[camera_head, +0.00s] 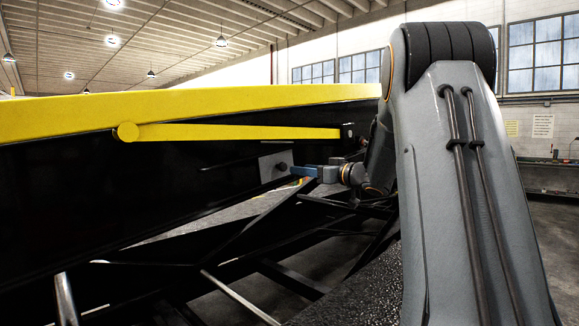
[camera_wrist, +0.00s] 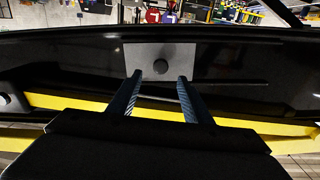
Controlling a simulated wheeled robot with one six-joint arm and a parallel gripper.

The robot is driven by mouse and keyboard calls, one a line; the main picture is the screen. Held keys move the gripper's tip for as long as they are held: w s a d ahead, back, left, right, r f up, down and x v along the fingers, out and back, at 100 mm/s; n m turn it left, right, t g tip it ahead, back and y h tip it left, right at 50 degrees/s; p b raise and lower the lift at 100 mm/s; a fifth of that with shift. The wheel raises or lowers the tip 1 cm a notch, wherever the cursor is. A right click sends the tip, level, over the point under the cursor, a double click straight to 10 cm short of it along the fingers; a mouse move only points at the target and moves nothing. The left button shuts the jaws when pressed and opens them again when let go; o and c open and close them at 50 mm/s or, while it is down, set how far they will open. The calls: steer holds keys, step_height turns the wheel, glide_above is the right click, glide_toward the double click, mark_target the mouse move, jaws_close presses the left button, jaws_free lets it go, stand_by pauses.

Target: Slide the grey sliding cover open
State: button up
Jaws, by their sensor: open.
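The grey sliding cover (camera_head: 268,175) is a flat plate with a round dark knob (camera_head: 281,166), set in the black side of the loader. In the wrist view the cover (camera_wrist: 200,60) lies straight ahead, with its knob (camera_wrist: 160,66) centred just beyond the fingertips. My gripper (camera_head: 301,171) has blue fingers and is close to the knob, on its right in the head view. In the wrist view my gripper (camera_wrist: 158,77) is open and empty, one finger to each side of the knob's line. I cannot tell whether the tips reach alongside the knob.
A yellow bar (camera_head: 235,132) runs just above the cover, under the yellow top rail (camera_head: 190,108). Black frame struts (camera_head: 290,275) cross below.

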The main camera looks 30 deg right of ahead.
mark_target(284, 167)
steer(key=p+x, duration=0.2)
steer(key=x, duration=0.5)
steer(key=shift+w+a, duration=0.15)
steer(key=shift+w, duration=0.1)
jaws_close()
